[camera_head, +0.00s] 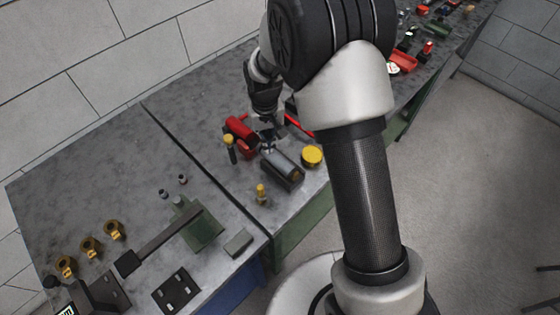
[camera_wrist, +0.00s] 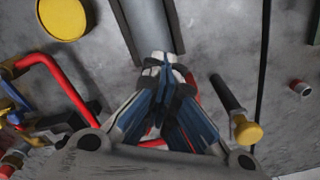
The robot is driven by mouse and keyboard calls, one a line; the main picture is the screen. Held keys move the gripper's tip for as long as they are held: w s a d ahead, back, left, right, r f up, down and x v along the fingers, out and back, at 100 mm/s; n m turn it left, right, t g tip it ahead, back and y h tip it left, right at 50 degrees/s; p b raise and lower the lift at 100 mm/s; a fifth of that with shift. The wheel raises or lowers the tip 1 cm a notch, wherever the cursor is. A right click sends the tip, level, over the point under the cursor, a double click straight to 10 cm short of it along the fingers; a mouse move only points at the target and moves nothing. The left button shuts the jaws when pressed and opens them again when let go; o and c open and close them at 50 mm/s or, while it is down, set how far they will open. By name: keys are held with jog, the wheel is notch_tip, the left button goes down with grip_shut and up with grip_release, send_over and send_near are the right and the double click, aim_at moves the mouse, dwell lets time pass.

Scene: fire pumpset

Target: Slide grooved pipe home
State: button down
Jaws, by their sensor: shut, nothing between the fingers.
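A grey pipe (camera_head: 284,164) lies in a dark cradle (camera_head: 291,184) on the workbench. A thicker red pipe piece (camera_head: 240,128) sits in line with it, up and to the left. My gripper (camera_head: 267,143) is over the space between them, fingers pointing down at the near end of the grey pipe. In the wrist view the grey pipe (camera_wrist: 146,22) runs away beyond my gripper's closed fingertips (camera_wrist: 164,62). The fingers are shut with nothing between them. They cover the pipe's end there, so I cannot tell whether they touch it. The red piece is mostly hidden behind the fingers.
A yellow round lid (camera_head: 312,156) is right of the cradle. A yellow-topped dark tool (camera_head: 229,146) stands left of the red piece, and a small brass fitting (camera_head: 261,193) is nearer. A red bent bar (camera_wrist: 52,78) lies beside my gripper.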

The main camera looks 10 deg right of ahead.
jog(key=shift+s+r+p, duration=0.1)
jog(key=shift+r+p, duration=2.5)
jog(key=shift+r, duration=0.8)
